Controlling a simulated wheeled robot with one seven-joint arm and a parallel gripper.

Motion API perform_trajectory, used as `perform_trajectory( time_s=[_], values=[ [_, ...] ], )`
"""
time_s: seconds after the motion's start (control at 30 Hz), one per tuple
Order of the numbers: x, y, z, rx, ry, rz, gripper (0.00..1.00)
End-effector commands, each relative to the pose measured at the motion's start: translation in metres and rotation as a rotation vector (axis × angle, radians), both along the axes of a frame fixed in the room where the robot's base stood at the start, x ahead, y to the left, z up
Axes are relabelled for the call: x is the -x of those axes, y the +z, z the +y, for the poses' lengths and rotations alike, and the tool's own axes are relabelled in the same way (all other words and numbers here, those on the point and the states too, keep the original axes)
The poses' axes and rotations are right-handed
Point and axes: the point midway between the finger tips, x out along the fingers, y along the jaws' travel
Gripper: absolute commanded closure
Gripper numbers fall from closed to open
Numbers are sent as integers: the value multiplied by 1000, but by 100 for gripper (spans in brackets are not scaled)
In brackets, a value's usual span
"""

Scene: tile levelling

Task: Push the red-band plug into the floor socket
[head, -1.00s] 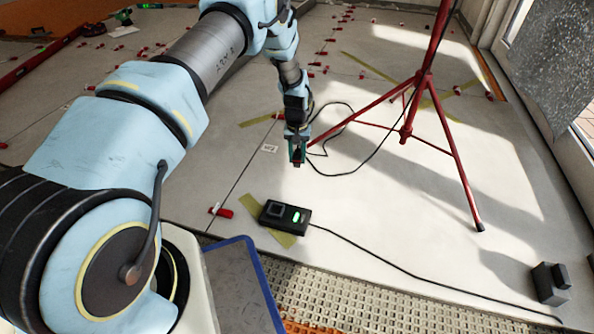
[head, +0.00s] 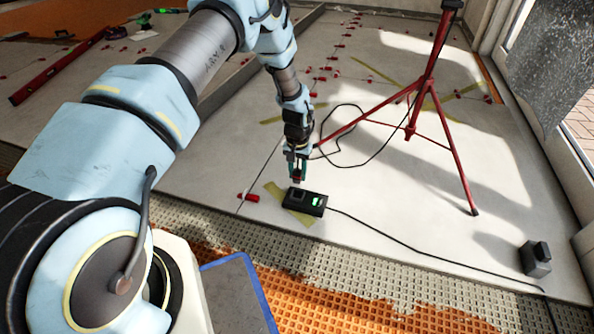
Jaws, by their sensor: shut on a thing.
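The black floor socket box (head: 305,201) lies on the pale tiles, partly over a strip of yellow tape, with a green light at its right end. My gripper (head: 298,178) points down just above the left end of the box. It is shut on the red-band plug (head: 299,181), of which only a small red part shows between the fingers. I cannot tell whether the plug touches the socket opening, which the fingers partly crowd.
A red tripod (head: 427,85) stands behind to the right, with a loose black cable (head: 352,165) near it. A red clip (head: 249,197) lies left of the box. Orange matting (head: 330,295) is in front.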

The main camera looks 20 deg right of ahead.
Motion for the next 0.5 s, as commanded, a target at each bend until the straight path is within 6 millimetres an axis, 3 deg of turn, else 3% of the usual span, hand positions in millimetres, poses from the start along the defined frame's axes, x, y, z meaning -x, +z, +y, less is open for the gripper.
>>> perform_trajectory(
  time_s=[0.5],
  values=[
    [0, -45, 0, 0, 2, 0, 100]
  ],
)
